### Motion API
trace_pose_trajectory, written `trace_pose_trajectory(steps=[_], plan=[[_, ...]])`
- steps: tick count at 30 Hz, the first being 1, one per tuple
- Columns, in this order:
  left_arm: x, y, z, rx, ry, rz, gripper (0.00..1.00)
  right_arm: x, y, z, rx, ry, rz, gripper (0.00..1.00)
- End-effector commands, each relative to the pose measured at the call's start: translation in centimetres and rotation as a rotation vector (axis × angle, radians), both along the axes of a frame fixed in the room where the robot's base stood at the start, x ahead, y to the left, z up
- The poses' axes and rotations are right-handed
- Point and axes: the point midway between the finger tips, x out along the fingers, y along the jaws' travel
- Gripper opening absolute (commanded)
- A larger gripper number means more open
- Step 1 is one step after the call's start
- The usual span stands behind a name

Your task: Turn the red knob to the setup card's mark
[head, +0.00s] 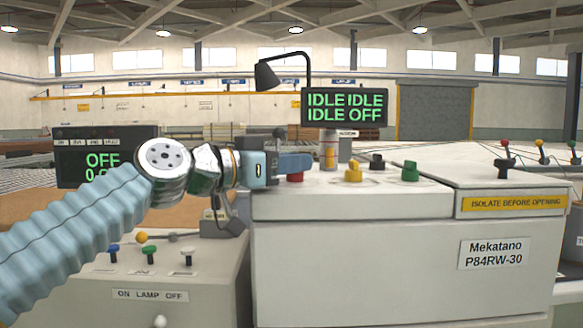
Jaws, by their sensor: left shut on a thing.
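The red knob (295,178) sits on top of the white Mekatano cabinet (350,250), near its left end. My left gripper (296,163) reaches in from the left with its fingers level, and is shut on the red knob. The fingers cover the knob's upper part, so its pointer and any mark around it are hidden. I cannot make out a setup card. My right gripper is not in view.
Yellow (353,171), black (376,161) and green (410,171) knobs stand to the right on the same top. A display (345,108) reads "IDLE IDLE IDLE OFF" behind, beside a black lamp (268,76). A lower control box (150,285) stands at left.

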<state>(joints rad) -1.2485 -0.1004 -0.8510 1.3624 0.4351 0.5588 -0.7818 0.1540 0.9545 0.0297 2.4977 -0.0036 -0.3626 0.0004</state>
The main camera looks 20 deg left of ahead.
Motion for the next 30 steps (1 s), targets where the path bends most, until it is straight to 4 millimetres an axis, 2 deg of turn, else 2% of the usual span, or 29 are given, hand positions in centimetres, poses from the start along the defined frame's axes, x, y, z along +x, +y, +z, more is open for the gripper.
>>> trace_pose_trajectory(steps=[2,3,6,17,20,30], plan=[[0.0,0.0,0.0,0.000,0.000,0.000,0.00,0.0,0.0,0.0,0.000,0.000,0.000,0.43],[0.0,0.0,0.0,0.000,0.000,0.000,0.23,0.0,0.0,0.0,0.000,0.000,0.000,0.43],[0.0,0.0,0.0,0.000,0.000,0.000,0.36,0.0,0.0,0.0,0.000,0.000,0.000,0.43],[-0.5,0.5,-0.2,-0.001,0.000,-0.001,0.36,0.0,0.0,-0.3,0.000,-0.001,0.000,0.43],[-1.7,1.6,-0.3,-0.003,0.000,-0.001,0.36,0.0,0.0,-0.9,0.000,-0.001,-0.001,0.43],[-8.0,6.7,-0.2,-0.003,-0.002,0.003,0.36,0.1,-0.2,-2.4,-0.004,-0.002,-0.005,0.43]])
